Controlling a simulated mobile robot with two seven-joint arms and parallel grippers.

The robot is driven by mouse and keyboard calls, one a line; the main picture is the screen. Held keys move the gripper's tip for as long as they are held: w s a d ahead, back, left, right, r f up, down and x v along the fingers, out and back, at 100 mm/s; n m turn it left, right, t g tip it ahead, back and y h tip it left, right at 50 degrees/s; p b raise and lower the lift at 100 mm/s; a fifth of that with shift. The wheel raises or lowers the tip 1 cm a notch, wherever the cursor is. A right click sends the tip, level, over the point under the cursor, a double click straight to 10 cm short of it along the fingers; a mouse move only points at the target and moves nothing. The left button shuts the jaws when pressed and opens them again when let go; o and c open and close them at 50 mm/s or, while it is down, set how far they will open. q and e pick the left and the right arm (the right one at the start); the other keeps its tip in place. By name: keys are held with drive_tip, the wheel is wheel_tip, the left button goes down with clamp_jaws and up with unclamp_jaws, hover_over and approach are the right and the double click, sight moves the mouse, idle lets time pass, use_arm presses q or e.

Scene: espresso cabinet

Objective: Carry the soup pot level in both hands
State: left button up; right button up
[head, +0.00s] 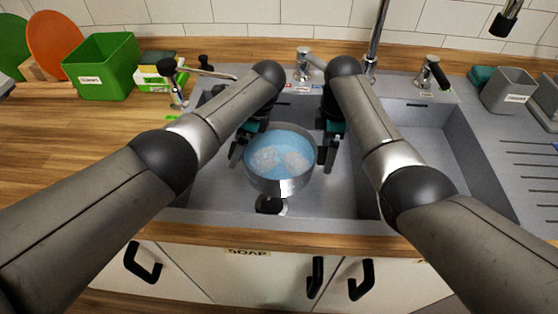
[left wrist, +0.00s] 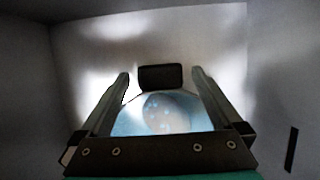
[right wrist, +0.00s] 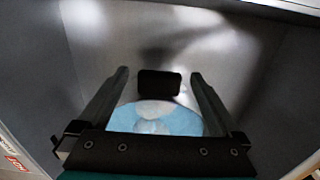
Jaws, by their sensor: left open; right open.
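The metal soup pot (head: 280,187) sits in the left sink basin, holding blue liquid with pale round patches. My left gripper (head: 240,148) is at the pot's left side and my right gripper (head: 327,153) at its right side. Both point down and are open. In the left wrist view, a dark pot handle (left wrist: 160,77) lies between the parted fingers. The right wrist view likewise shows a dark handle (right wrist: 160,84) between open fingers. Gaps show beside both handles, so neither is gripped. The pot looks about level.
The sink (head: 330,205) walls stand close around the pot and grippers. Taps (head: 304,62) rise behind. A second basin (head: 430,140) lies to the right, a wooden counter (head: 90,150) to the left with a green bin (head: 103,70). A dark round fitting (head: 268,205) shows in front of the pot.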

use_arm(q)
drive_tip(key=shift+x, duration=2.5)
use_arm(e)
drive_tip(key=shift+f, duration=2.55)
use_arm(q)
drive_tip(key=shift+c, duration=0.2)
use_arm(e)
drive_tip(key=shift+c, duration=0.2)
use_arm(q)
clamp_jaws()
use_arm(e)
clamp_jaws()
drive_tip(key=shift+w+r, duration=0.1)
